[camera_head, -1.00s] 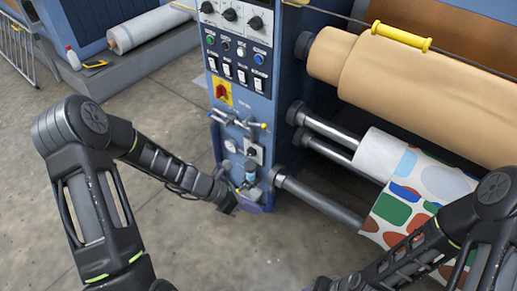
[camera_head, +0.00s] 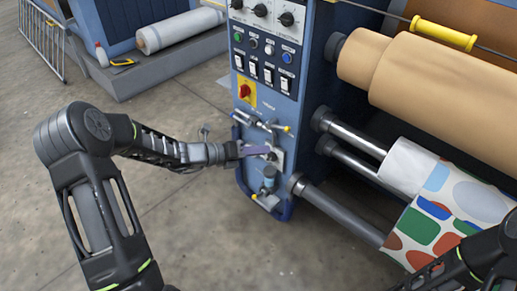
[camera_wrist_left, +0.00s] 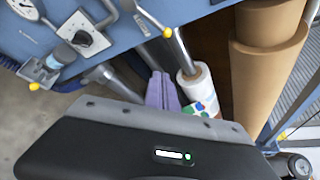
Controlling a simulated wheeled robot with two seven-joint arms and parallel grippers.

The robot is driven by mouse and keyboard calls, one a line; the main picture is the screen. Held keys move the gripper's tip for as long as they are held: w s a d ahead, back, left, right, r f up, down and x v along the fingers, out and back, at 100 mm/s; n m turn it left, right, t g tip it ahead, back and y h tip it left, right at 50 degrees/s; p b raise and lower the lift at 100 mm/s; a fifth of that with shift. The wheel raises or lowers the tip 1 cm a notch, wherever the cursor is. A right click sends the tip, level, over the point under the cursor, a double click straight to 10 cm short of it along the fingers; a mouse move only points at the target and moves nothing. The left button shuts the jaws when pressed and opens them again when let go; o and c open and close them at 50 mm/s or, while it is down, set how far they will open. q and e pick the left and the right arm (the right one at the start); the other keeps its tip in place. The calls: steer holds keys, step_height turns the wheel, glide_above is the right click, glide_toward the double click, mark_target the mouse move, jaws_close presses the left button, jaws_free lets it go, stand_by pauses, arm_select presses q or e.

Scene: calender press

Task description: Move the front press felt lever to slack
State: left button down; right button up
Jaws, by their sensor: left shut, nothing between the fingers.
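A metal lever with a yellow tip (camera_head: 286,129) sticks out from the blue cabinet's front, below the red switch. In the left wrist view a yellow-tipped lever (camera_wrist_left: 167,31) shows at the top. A second yellow-tipped fitting (camera_head: 256,197) sits low on the cabinet by a small valve-like part (camera_head: 269,179). I cannot read which one is the front press felt lever. My left gripper (camera_head: 265,150) has purple fingers (camera_wrist_left: 162,91), shut and empty, in front of the cabinet just below the upper lever. Contact cannot be told. My right gripper is out of view.
A small grey plate with a black knob (camera_wrist_left: 86,36) is close to the left gripper. Steel rollers (camera_head: 345,217) and a patterned fabric roll (camera_head: 440,205) lie to the right, below a large tan roll (camera_head: 440,90). Open floor (camera_head: 190,240) lies left of the cabinet.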

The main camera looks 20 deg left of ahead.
arm_select(q)
steer(key=w+d+b, duration=0.1)
steer(key=w+d, duration=0.3)
steer(key=w, duration=0.4)
steer(key=shift+w+f+b, duration=0.2)
steer(key=shift+w+b, duration=0.05)
steer(key=shift+b, duration=0.1)
steer(key=shift+a+r+p, duration=0.15)
steer(key=shift+r+p, duration=0.15)
steer(key=shift+p, duration=0.25)
